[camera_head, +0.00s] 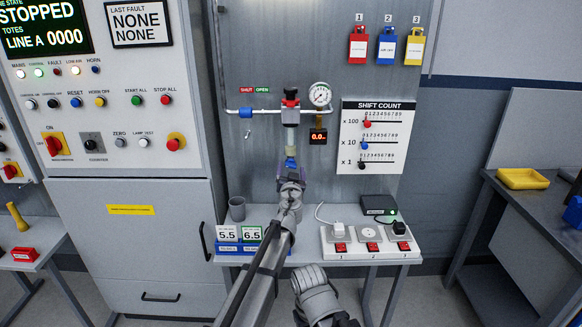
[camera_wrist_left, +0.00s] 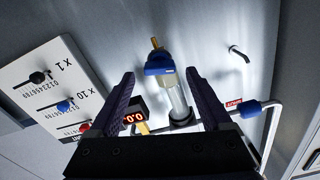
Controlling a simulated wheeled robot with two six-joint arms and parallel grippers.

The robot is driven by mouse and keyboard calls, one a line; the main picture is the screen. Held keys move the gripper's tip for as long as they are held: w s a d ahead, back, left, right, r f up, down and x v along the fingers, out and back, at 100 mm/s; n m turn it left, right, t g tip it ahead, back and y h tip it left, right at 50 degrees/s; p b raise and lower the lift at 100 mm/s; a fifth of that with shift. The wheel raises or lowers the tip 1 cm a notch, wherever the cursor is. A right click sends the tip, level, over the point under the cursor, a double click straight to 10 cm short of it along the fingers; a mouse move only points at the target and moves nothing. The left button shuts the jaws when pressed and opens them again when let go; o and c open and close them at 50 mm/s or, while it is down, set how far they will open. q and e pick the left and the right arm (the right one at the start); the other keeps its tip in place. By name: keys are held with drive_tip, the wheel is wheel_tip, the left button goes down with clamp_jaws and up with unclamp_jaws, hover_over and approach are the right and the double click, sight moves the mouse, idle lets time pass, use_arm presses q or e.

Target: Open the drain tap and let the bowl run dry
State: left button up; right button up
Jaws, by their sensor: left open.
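The filter bowl (camera_head: 291,148) hangs below the red-topped regulator (camera_head: 290,103) on the wall panel. It looks pale and see-through in the left wrist view (camera_wrist_left: 178,101); I cannot tell its liquid level. The blue drain tap (camera_head: 291,163) is at the bowl's lower end. In the left wrist view the blue tap (camera_wrist_left: 160,68) has a brass outlet (camera_wrist_left: 155,44) at its tip. My left gripper (camera_head: 290,181) is just below the tap. Its jaws (camera_wrist_left: 164,88) are open, with the tap and bowl showing between and beyond them; contact is not clear.
A round gauge (camera_head: 320,94) and a red digital display (camera_head: 318,136) are right of the bowl. A blue valve handle (camera_head: 246,113) sits on the pipe at left. A grey cup (camera_head: 237,208) and a power strip (camera_head: 369,240) stand on the shelf below.

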use_arm(q)
drive_tip(key=s, duration=0.4)
